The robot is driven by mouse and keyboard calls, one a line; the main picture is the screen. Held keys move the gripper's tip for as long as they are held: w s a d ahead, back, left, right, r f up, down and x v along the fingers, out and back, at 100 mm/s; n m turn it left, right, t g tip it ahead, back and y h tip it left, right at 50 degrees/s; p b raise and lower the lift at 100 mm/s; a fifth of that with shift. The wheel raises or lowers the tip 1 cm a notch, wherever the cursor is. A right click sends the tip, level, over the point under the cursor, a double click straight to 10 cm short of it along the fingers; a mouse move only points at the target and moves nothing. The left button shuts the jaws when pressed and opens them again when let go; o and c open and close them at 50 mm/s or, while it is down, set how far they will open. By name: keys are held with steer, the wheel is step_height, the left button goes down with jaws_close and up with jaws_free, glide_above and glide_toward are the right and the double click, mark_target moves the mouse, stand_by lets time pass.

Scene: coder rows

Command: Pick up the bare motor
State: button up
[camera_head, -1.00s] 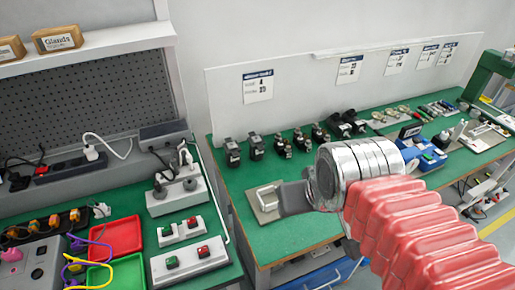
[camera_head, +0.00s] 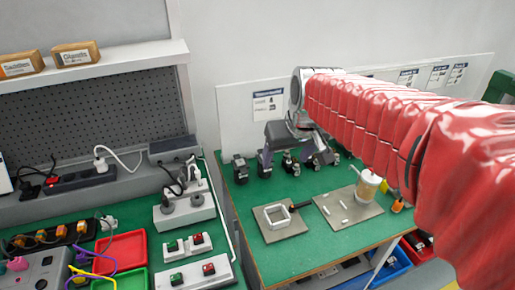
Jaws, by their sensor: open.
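A row of small black motors stands on the green bench top along the back panel. One motor (camera_head: 240,168) stands at the left end, left of my gripper. Another motor (camera_head: 290,164) shows beneath and between the fingers. I cannot tell which one is the bare motor. My gripper (camera_head: 293,163) is open and points down over the row, with one dark finger at the left and one at the right. It looks empty. Whether it touches a motor cannot be told. My arm in its red sleeve hides the right part of the row.
A plate with a pale square frame (camera_head: 266,232) and a plate with a beige cup (camera_head: 325,215) lie in front of the row. The white panel (camera_head: 232,115) stands close behind. A left bench holds a red tray (camera_head: 122,250) and switch boxes (camera_head: 190,245). Green bench top is clear at front left.

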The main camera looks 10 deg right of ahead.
steer(key=w+f, duration=0.5)
steer(key=w, duration=0.6)
steer(key=w+d+f+n, duration=0.1)
steer(key=w+f, duration=0.5)
steer(key=w, duration=0.6)
steer(key=shift+f+g, duration=0.3)
steer(key=shift+d, duration=0.1)
steer(key=shift+x, duration=4.35)
steer(key=shift+w+a+f, duration=0.1)
steer(key=shift+a+f, duration=0.05)
steer(key=shift+a, duration=0.05)
steer(key=shift+w+x, duration=0.1)
steer(key=shift+x, duration=1.1)
steer(key=shift+w+x, duration=0.15)
steer(key=shift+x, duration=1.05)
steer(key=shift+s, duration=0.1)
